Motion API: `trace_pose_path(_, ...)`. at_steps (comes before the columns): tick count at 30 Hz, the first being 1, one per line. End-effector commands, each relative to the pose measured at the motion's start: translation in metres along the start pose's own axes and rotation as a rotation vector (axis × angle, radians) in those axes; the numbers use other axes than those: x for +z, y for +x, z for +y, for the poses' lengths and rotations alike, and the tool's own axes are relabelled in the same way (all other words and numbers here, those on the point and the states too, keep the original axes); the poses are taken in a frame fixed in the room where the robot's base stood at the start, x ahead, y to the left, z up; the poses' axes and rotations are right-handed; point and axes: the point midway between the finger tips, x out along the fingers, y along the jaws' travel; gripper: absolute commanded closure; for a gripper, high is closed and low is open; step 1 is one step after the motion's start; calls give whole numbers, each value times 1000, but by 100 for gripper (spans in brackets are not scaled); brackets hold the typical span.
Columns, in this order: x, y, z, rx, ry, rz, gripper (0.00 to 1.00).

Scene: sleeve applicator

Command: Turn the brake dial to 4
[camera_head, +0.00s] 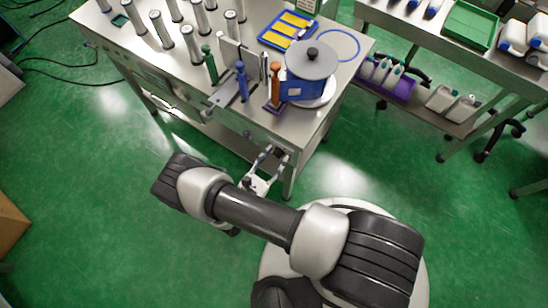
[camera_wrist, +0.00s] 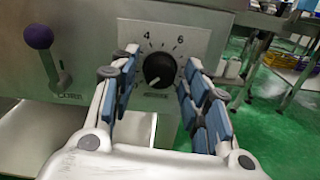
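The brake dial (camera_wrist: 159,69) is a round black knob on a pale plate on the machine's front, with the printed numbers 4 and 6 visible above it. A small white mark on the knob appears to sit at its lower left, away from the 4. My gripper (camera_wrist: 157,85) is open, with one blue-padded finger on each side of the knob. I cannot tell whether either pad touches it. Part of the printed scale is hidden by the fingers. In the head view, my gripper (camera_head: 270,158) is at the bench's front face, near its right corner.
A purple ball-topped lever (camera_wrist: 40,38) is left of the dial. On the bench (camera_head: 150,65) stand a blue pot (camera_head: 303,88) with a grey lid, several metal cylinders and a blue tray (camera_head: 263,38).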

Motion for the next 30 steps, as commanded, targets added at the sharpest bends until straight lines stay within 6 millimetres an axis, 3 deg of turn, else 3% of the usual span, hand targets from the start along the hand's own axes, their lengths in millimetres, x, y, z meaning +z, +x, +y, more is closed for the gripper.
trace_pose_path(16, 0, 0, 0, -1, -1, 0, 96)
trace_pose_path(30, -1, 0, 0, -1, 117, -1, 97)
